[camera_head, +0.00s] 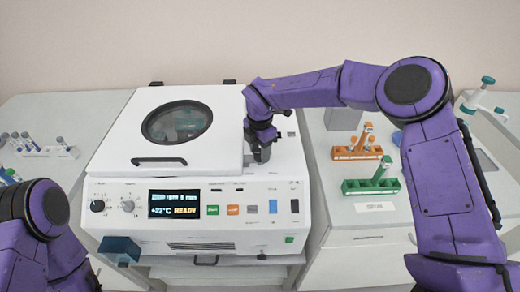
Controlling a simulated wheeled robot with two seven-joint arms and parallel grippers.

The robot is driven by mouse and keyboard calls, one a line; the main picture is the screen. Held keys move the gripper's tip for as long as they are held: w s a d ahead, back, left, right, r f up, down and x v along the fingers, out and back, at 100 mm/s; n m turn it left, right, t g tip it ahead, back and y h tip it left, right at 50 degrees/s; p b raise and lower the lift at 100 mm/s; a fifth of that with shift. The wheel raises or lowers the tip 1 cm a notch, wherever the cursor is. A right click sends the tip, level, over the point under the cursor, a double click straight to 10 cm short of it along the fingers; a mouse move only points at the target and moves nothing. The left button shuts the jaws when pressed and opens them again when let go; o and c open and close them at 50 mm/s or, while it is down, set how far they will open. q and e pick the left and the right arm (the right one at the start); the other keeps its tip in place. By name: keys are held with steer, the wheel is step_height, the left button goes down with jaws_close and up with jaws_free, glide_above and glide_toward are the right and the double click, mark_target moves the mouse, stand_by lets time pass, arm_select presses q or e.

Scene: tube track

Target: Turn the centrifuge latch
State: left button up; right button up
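The white centrifuge (200,235) stands in the middle, its lid (215,155) down, with a round dark window (177,122) and a lit display reading READY (174,203). My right gripper (262,153) points down at the right edge of the lid. Its fingers are small and dark here, and I cannot tell whether they touch or hold anything. The latch is not clearly visible; the gripper may cover it. My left arm comes in at the lower left, and its gripper does not show clearly.
Right of the centrifuge, an orange rack (357,153) and a green rack (371,186) with tubes stand on the counter, partly near my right arm. Several tubes (35,145) stand at the far left.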

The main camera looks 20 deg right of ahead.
steer(key=shift+f+n, duration=0.15)
steer(key=shift+n, duration=0.25)
steer(key=n, duration=0.3)
steer(key=shift+b, duration=0.4)
steer(key=n, duration=0.4)
steer(key=shift+s+d, duration=0.1)
steer(key=n+p, duration=0.1)
steer(key=n, duration=0.4)
steer(key=n+p, duration=0.1)
steer(key=n, duration=0.4)
steer(key=shift+n, duration=0.3)
steer(key=o, duration=1.1)
steer(key=shift+c, duration=0.2)
